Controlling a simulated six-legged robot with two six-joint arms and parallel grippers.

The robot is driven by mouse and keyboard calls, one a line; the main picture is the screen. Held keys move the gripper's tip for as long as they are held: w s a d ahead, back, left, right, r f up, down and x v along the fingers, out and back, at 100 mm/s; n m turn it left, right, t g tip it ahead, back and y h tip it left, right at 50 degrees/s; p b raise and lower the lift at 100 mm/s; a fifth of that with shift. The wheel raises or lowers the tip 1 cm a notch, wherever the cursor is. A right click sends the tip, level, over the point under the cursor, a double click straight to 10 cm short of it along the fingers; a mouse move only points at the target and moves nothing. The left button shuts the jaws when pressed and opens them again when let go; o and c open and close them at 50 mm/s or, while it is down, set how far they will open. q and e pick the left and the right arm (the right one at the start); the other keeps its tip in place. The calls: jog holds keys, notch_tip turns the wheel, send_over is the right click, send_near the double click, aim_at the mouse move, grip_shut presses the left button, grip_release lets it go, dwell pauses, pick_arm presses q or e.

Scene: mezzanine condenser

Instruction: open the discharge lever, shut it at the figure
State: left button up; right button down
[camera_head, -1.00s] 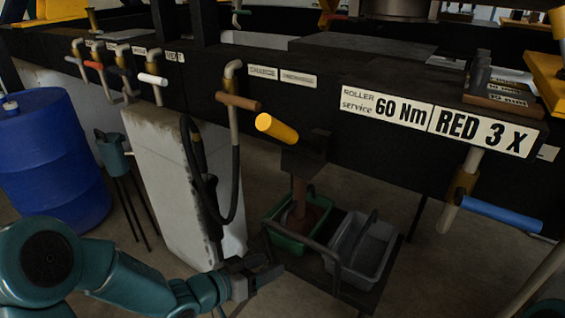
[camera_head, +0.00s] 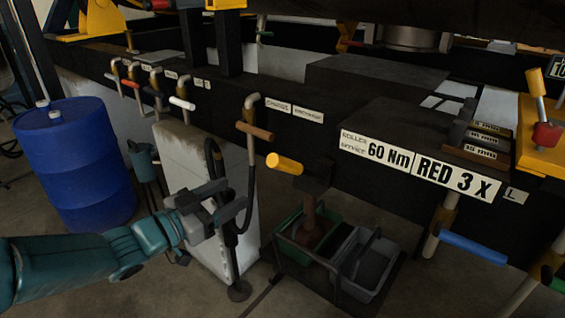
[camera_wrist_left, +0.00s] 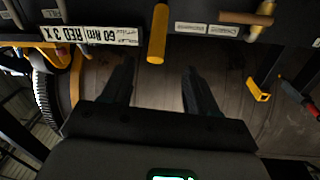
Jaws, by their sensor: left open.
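In the left wrist view the yellow grip (camera_wrist_left: 158,35) lies just beyond the gap between the open fingers (camera_wrist_left: 157,70). I cannot read a figure for the lever. My right gripper does not show.
A grey tub (camera_head: 365,265) stands beside the green one. A brown-handled valve (camera_head: 254,131) with a dark hose is close to my left gripper, by a pale block (camera_head: 185,150). A blue drum (camera_head: 75,160) stands left. A blue-handled lever (camera_head: 472,247) is at right.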

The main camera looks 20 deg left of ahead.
aim_at(282, 167)
pick_arm(q)
jog(key=p+x, duration=0.2)
jog(key=x, duration=1.3)
jog(key=shift+w+d, duration=0.1)
jog(key=shift+d, duration=0.05)
grip_shut()
